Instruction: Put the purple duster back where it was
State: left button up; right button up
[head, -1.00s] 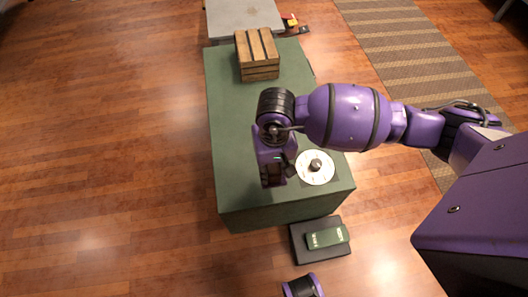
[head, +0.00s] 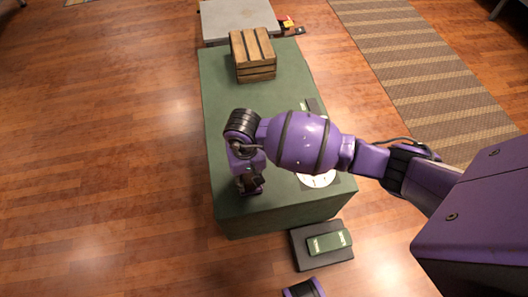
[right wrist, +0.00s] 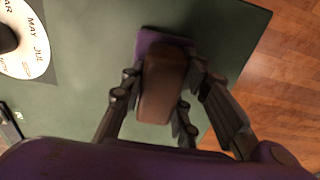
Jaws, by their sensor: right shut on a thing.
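The purple duster (right wrist: 165,85), with a brown back and a purple edge, is between the fingers of my right gripper (right wrist: 163,75) in the right wrist view. The gripper is shut on it. In the head view my right gripper (head: 250,187) points down over the near left part of the green table (head: 285,205). There the duster is mostly hidden by the gripper, and I cannot tell whether it touches the tabletop. My left gripper is not in view.
A white round calendar dial (head: 318,180) lies right of the gripper, partly covered by my arm; it also shows in the right wrist view (right wrist: 28,50). A wooden crate (head: 252,55) stands at the far end. A dark green box (head: 328,242) sits on a black stand (head: 305,262) below.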

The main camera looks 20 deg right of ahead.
jog(key=shift+w+r, duration=0.1)
jog(key=shift+w, duration=0.05)
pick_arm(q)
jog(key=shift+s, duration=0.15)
pick_arm(e)
jog(key=o, duration=1.1)
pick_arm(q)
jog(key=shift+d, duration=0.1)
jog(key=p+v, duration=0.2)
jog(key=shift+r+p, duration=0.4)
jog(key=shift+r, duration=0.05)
pick_arm(e)
notch_tip(320, 180, up, 12)
